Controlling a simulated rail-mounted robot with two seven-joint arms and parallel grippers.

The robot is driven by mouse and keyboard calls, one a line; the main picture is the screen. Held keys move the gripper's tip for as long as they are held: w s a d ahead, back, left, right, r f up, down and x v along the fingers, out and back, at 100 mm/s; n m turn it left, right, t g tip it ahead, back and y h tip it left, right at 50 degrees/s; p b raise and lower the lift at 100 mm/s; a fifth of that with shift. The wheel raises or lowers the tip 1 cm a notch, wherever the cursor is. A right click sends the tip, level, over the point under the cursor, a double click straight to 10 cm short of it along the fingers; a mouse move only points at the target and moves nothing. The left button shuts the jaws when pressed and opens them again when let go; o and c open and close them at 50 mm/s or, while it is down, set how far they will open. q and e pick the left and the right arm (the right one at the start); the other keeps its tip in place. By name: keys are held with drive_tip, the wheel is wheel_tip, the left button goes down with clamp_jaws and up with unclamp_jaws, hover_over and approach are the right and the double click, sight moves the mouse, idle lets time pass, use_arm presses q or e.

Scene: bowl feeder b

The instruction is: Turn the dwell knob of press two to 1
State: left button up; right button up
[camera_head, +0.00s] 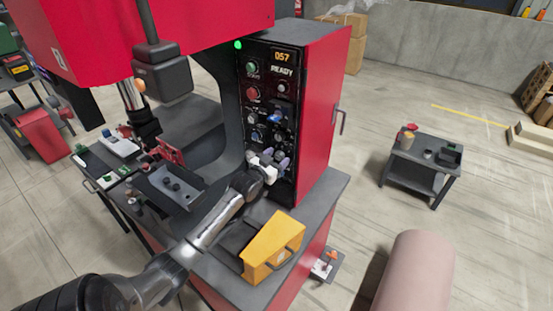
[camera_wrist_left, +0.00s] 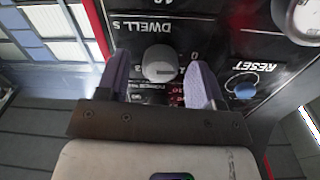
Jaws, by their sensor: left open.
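The dwell knob (camera_wrist_left: 160,63) is a round grey knob on a black panel marked "DWELL S", upside down in the left wrist view. A scale digit 0 is beside it; its pointer setting is too unclear to read. My left gripper (camera_head: 268,160) is open at the lower part of the control panel (camera_head: 284,98) of the red press in the head view. In the left wrist view its two purple-grey fingers (camera_wrist_left: 160,75) stand on either side of the knob, with a narrow gap at each side. In the head view the gripper hides this knob. My right gripper is not in view.
A blue knob marked "RESET" (camera_wrist_left: 246,90) is right of the fingers. The panel display (camera_head: 283,57) reads 057 and READY. A small table (camera_head: 420,160) stands apart at right.

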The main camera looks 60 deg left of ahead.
use_arm(q)
drive_tip(key=c, duration=0.9)
drive_tip(key=shift+r+m+p, duration=0.15)
drive_tip(key=shift+m+p, duration=0.65)
drive_tip(key=shift+m, duration=0.2)
drive_tip(key=shift+m+p, duration=0.7)
drive_tip(key=shift+m, duration=0.5)
drive_tip(key=shift+m+p, duration=0.45)
drive_tip(key=shift+m, duration=0.55)
drive_tip(key=shift+m+p, duration=0.35)
drive_tip(key=shift+m, duration=0.75)
drive_tip(key=shift+f, duration=0.2)
